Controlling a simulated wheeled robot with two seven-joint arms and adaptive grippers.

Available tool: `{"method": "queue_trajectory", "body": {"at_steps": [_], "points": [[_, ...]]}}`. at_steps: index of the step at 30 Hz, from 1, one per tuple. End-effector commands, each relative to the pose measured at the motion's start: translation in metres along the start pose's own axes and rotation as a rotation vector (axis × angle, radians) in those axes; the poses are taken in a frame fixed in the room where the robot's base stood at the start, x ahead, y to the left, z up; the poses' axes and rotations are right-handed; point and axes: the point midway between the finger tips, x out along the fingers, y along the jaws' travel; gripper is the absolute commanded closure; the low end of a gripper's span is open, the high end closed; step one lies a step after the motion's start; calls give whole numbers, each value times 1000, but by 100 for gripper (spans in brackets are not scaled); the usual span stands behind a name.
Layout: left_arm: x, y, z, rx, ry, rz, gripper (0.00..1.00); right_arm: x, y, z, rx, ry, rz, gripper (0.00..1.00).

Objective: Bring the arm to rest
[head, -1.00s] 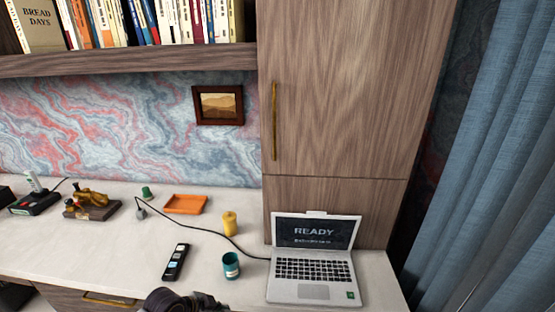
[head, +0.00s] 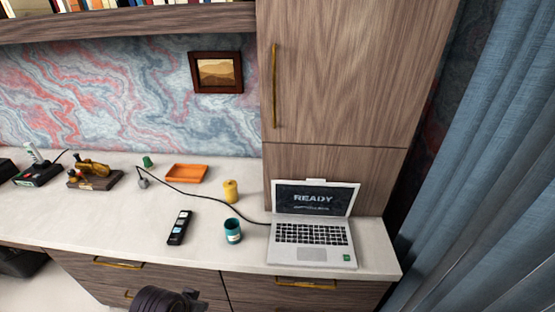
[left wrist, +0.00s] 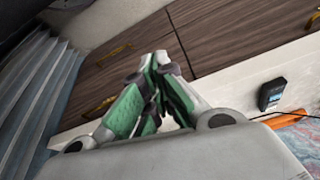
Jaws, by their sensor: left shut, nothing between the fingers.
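My left gripper (left wrist: 160,62) shows in the left wrist view with its green-padded fingertips together. It is shut and empty, in front of the wooden drawer fronts (left wrist: 235,35). In the head view only a dark part of my arm shows at the bottom edge, in front of the desk. My right gripper is in neither view.
On the pale desk (head: 105,225) stand an open laptop (head: 312,234), a teal cup (head: 233,231), a black remote (head: 180,227), a yellow cylinder (head: 230,191) and an orange tray (head: 186,174). A cable runs to the laptop. A blue curtain (head: 470,180) hangs at the right.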

Motion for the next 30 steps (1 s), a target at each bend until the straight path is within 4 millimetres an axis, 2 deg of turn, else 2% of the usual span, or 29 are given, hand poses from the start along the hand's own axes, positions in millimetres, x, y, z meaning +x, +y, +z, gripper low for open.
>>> {"method": "queue_trajectory", "body": {"at_steps": [8,15,20,26,30], "points": [[-11,-8,16,-97,-35,-39,100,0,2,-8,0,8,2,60],[11,-8,18,-90,-42,-36,100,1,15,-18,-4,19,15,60],[27,-8,19,-89,-46,-35,100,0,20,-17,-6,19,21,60],[56,-7,24,-87,-55,-32,100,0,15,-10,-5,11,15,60],[87,-6,32,-86,-67,-30,100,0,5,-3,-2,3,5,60]]}}
